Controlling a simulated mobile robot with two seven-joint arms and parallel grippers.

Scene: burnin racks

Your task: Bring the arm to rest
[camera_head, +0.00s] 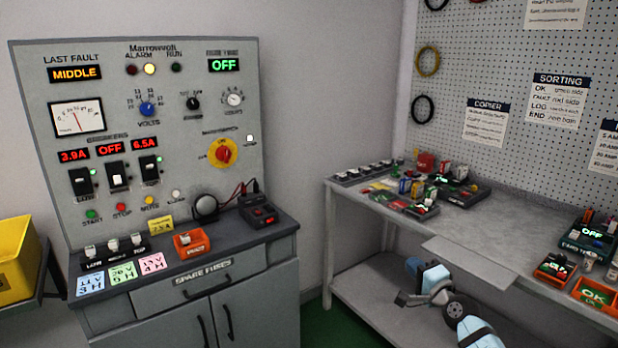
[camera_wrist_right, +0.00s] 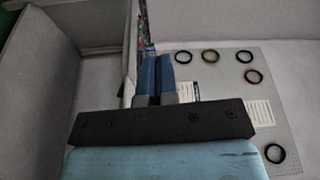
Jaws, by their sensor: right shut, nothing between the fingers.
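My right arm comes in at the bottom right of the head view, in pale blue and grey. Its gripper (camera_head: 404,299) is low, in front of the workbench (camera_head: 470,262) and below its top, apart from the control panel. In the right wrist view the two blue fingers of the gripper (camera_wrist_right: 158,57) stand side by side, shut with nothing between them. My left gripper shows in neither view.
A grey control panel (camera_head: 210,100) stands on a cabinet (camera_head: 250,285) at left. A yellow bin (camera_head: 18,260) is at the far left. The workbench carries small devices and orange trays (camera_head: 553,268). A pegboard (camera_head: 500,60) with posted sheets rises behind it. Green floor shows between cabinet and bench.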

